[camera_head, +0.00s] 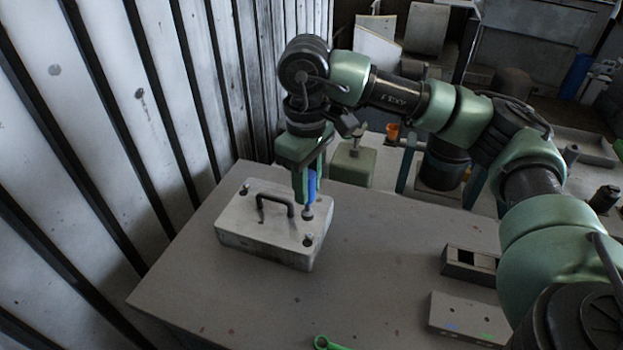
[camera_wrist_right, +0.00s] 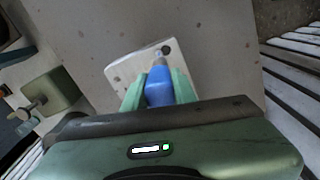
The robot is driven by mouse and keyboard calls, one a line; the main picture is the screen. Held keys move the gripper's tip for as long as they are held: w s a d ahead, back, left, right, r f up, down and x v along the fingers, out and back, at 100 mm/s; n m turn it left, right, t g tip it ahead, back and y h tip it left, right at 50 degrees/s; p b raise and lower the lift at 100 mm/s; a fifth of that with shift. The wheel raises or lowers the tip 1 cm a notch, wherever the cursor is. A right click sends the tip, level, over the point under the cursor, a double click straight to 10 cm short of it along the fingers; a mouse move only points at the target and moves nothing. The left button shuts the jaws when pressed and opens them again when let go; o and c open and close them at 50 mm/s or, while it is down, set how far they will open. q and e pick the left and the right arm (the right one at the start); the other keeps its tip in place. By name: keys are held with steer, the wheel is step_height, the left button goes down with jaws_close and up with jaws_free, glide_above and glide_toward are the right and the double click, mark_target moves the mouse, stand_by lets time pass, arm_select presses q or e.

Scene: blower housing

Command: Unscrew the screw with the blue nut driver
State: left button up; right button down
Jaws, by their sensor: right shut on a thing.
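My right gripper (camera_head: 305,190) is shut on the blue nut driver (camera_head: 312,186) and holds it upright, tip down, over the right side of the grey blower housing (camera_head: 262,240). The driver's tip is at a screw (camera_head: 308,212) near the housing's far right corner; I cannot tell whether it is seated on it. The wrist view also shows the blue driver (camera_wrist_right: 158,88) between the green fingers, with the housing (camera_wrist_right: 125,68) beyond. Other screws sit at the housing's far left corner (camera_head: 245,188) and front right corner (camera_head: 308,240). My left gripper is out of view.
The housing has a dark handle (camera_head: 275,198) on top and stands on a grey table (camera_head: 370,260). A green-handled tool (camera_head: 326,343) lies at the front edge. Two grey blocks (camera_head: 468,265) (camera_head: 465,318) stand at the right. A green block (camera_head: 353,165) with a clamp stands behind.

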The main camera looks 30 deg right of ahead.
mark_target(309, 211)
steer(key=shift+f, duration=0.5)
steer(key=shift+d+f+b, duration=0.1)
steer(key=shift+f+b, duration=0.2)
steer(key=shift+f, duration=0.05)
step_height(309, 211, down, 2)
steer(key=shift+s+d+f+b, duration=0.15)
steer(key=shift+f+b, duration=0.1)
steer(key=shift+b, duration=0.6)
steer(key=shift+f, duration=0.25)
arm_select(q)
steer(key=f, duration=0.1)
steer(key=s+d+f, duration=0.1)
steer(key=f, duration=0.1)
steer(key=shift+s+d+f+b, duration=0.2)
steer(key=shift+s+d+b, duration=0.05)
steer(key=shift+b, duration=0.1)
arm_select(e)
steer(key=shift+f, duration=0.1)
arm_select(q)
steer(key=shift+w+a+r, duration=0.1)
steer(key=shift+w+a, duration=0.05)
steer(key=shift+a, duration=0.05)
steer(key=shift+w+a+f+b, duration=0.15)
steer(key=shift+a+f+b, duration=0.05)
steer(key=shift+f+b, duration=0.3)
arm_select(e)
steer(key=shift+f, duration=0.25)
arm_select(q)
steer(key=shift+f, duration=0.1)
